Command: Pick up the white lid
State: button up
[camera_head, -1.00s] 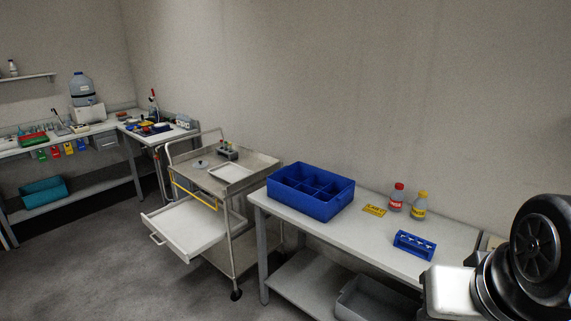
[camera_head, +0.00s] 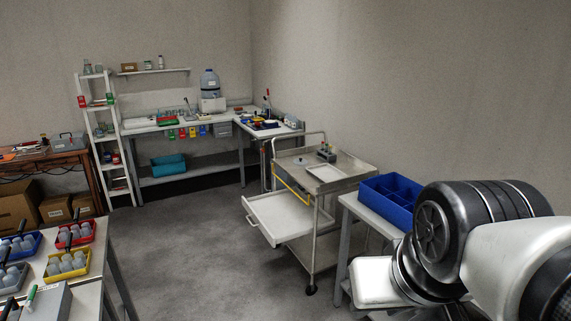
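I cannot pick out a white lid for certain. A small, pale round piece (camera_head: 300,161) lies on the top of the metal trolley (camera_head: 345,184), too small to tell whether it is a lid. A flat white rectangular piece (camera_head: 326,173) lies to its right on the same top. The trolley's white drawer (camera_head: 283,216) is pulled out to the left. My arm fills the lower right of the view, and my gripper is not visible.
A blue divided box (camera_head: 390,200) stands on a bench right of the trolley, partly behind my arm. A table at lower left holds colored trays (camera_head: 68,264). A ladder shelf (camera_head: 112,140) and a corner bench (camera_head: 150,124) stand behind. The grey floor (camera_head: 215,235) between is clear.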

aim_at(299, 162)
jog(key=i+j+z, duration=0.35)
jog(key=i+j, duration=0.2)
jog(key=i+j+z, duration=0.4)
jog(key=i+j, duration=0.2)
jog(key=i+j+z, duration=0.25)
jog(key=j, duration=0.55)
jog(key=i+j+z, duration=0.25)
jog(key=i+j, duration=0.15)
jog(key=j, duration=0.45)
jog(key=i+j+z, duration=0.3)
jog(key=j, duration=0.6)
jog(key=j+z, duration=0.25)
jog(key=j, duration=0.65)
jog(key=j+z, duration=0.25)
jog(key=j, duration=0.7)
jog(key=j+z, duration=0.4)
jog(key=k+j+z, duration=0.15)
jog(key=j+z, duration=0.3)
jog(key=j, duration=0.15)
